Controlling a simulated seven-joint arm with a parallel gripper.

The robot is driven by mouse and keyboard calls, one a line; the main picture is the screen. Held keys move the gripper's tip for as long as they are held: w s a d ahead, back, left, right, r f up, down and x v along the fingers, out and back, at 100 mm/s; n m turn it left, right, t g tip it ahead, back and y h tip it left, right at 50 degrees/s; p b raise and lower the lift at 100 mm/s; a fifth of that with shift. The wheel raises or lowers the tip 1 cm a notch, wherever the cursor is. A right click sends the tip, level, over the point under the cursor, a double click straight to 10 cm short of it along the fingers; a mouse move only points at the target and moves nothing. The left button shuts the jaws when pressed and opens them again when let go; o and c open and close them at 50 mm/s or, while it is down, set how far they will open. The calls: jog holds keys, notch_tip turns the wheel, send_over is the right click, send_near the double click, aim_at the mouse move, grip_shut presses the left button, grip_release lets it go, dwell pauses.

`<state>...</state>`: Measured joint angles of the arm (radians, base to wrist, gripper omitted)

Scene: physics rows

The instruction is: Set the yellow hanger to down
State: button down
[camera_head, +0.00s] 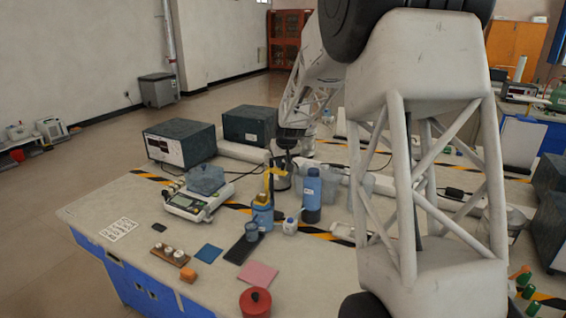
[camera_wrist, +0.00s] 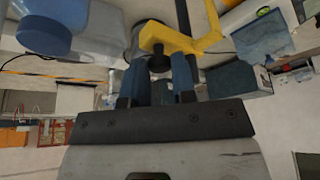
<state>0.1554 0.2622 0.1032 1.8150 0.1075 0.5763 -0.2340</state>
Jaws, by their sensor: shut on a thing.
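The yellow hanger (camera_head: 276,171) stands among the bottles near the middle of the bench in the head view. It also shows at the top of the wrist view (camera_wrist: 184,40), as a yellow bar with a dark round knob under its left end. My gripper (camera_head: 283,162) is at the hanger, coming down from above. In the wrist view the two dark blue fingers of my gripper (camera_wrist: 158,75) are on either side of the knob, shut on this part of the hanger. The exact contact is partly hidden.
A blue bottle (camera_head: 311,196) and a blue-labelled jar (camera_head: 262,216) stand close by. A small white bottle (camera_head: 290,226) is in front. A scale (camera_head: 197,203) is to the left, with dark instrument boxes (camera_head: 181,143) behind.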

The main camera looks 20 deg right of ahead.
notch_tip(320, 180, down, 10)
dwell(0.5)
jog(key=c, duration=1.1)
grip_release()
jog(key=shift+f, duration=0.1)
jog(key=shift+o, duration=0.8)
jog(key=shift+r, duration=0.2)
jog(key=v, duration=0.7)
jog(key=shift+s+r, duration=0.25)
jog(key=shift+r, duration=0.05)
